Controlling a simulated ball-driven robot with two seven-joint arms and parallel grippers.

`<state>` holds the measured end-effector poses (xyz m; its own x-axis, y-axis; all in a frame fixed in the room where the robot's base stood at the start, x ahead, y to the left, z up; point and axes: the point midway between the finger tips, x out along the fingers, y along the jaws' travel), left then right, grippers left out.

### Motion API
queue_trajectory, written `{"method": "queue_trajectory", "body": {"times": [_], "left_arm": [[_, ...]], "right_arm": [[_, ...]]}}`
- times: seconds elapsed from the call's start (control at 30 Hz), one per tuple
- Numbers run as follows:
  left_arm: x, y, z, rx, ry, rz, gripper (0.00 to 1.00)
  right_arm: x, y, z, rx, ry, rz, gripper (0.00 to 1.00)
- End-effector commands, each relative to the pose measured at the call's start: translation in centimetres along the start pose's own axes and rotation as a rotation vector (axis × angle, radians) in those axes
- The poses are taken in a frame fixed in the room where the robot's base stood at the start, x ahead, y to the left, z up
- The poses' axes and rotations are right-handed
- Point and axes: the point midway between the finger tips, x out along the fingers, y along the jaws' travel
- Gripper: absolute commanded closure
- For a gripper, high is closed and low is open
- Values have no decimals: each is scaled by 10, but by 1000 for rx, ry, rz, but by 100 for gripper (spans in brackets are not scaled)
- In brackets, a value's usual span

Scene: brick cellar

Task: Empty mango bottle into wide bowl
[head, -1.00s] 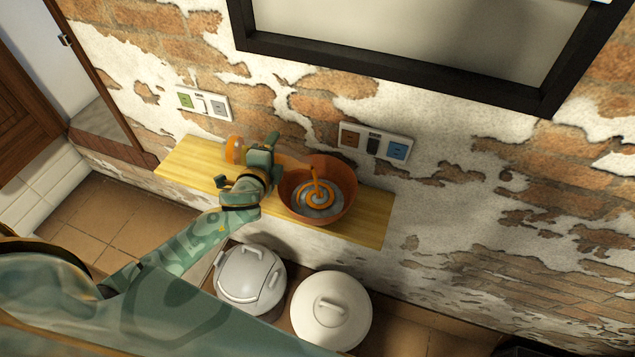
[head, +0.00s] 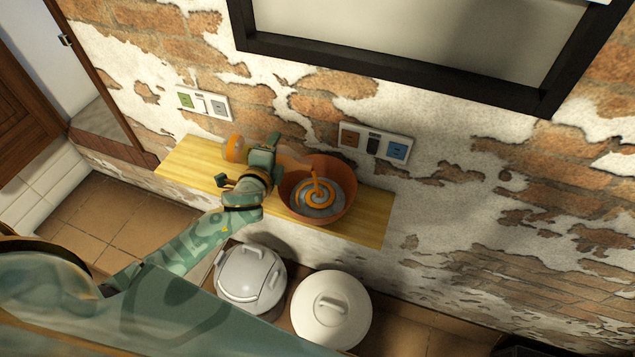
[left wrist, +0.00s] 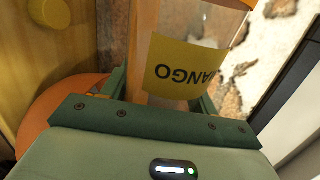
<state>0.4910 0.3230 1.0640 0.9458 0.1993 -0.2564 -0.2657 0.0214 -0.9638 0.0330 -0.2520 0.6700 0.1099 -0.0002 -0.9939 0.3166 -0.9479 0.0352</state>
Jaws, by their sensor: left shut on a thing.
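The mango bottle (head: 234,149) is clear with orange contents and lies tilted nearly on its side, its neck to the right over the bowl's rim. Its yellow label (left wrist: 188,72) reads "ANGO" upside down in the left wrist view. My left gripper (head: 257,160) is shut on the bottle's body. An orange stream runs from the mouth into the wide terracotta-coloured bowl (head: 345,207), where an orange spiral lies on a greyish surface. The bowl also shows partly behind my gripper in the left wrist view (left wrist: 35,122). My right gripper is out of view.
The bowl stands on a narrow yellow wooden shelf (head: 373,222) against the brick wall. Sockets (head: 376,143) sit just above it. A grey lidded pot (head: 250,272) and a white lidded one (head: 331,311) stand below. A yellow round thing (left wrist: 48,12) shows beside the bowl.

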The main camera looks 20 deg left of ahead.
Motion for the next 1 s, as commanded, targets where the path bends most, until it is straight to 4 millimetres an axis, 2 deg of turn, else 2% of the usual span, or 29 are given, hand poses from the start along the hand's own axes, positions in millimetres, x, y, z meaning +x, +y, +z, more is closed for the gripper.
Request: {"method": "queue_trajectory", "body": {"times": [1.0], "left_arm": [[0,0,-1,56,-15,0,90]], "right_arm": [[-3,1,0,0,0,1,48]]}}
